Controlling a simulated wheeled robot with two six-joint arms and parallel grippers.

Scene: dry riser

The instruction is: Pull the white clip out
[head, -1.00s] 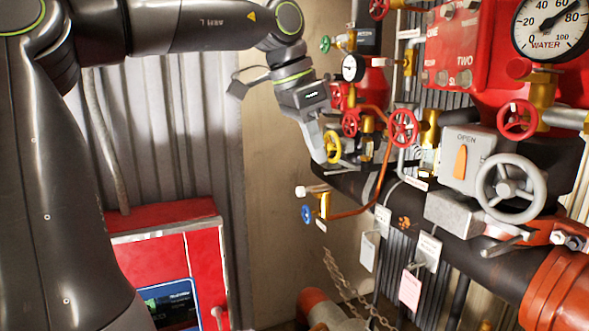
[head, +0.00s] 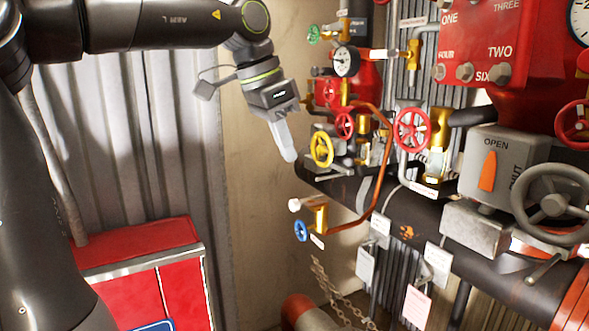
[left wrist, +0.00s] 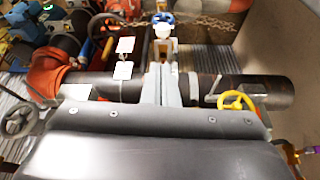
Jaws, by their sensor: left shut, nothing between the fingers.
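A small white piece (head: 295,205), which I take for the white clip, sits at the left end of a brass valve (head: 320,216) with a blue handwheel (head: 301,231). In the left wrist view the white piece (left wrist: 163,31) shows just beyond my fingertips, by the blue wheel (left wrist: 161,17). My left gripper (head: 289,157) is shut and empty, pointing down. In the head view its tips are above the white piece with a gap, left of the yellow handwheel (head: 321,149). My right gripper is in neither view.
A red handwheel (head: 411,130) and a pressure gauge (head: 345,62) crowd the right. A red cabinet (head: 140,245) stands lower left. The beige wall (head: 255,190) left of the valve is clear.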

